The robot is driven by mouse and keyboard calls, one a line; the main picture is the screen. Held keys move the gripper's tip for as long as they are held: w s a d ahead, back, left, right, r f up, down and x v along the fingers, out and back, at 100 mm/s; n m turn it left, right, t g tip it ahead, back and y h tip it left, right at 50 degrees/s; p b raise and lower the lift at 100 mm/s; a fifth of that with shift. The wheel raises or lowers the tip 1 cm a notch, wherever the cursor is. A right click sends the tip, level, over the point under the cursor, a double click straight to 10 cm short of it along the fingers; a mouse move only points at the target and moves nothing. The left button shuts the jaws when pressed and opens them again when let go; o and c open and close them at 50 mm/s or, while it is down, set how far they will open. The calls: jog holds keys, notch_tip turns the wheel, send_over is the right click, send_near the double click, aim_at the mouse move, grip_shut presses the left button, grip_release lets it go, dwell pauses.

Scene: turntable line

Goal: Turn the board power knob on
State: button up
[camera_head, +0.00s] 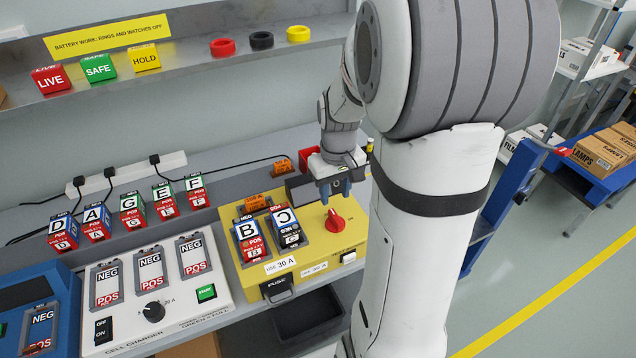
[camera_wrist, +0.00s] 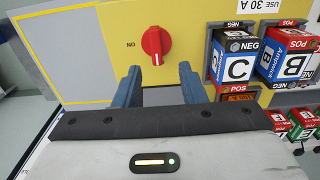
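The red power knob (camera_head: 335,221) sits on the right part of the yellow board (camera_head: 350,240). In the wrist view the knob (camera_wrist: 155,44) is upper middle, its grip ridge running roughly up and down the picture. An upside-down ON label is just left of it. My gripper (camera_head: 335,188) hangs above and behind the knob in the head view. In the wrist view its two blue fingers (camera_wrist: 160,84) are apart, with nothing between them. The knob lies just beyond the fingertips and appears untouched.
Batteries B (camera_head: 249,238) and C (camera_head: 287,226) stand in the board's slots left of the knob. A cell charger (camera_head: 165,285) and a row of several batteries lie farther left. A black bin (camera_head: 310,318) is below the board.

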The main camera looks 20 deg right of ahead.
aim_at(336, 216)
jog(key=shift+w+d+f, duration=0.1)
jog(key=shift+d+f, duration=0.1)
jog(key=shift+f, duration=0.25)
jog(key=shift+d+f, duration=0.2)
jog(key=shift+f, duration=0.25)
notch_tip(336, 216, down, 7)
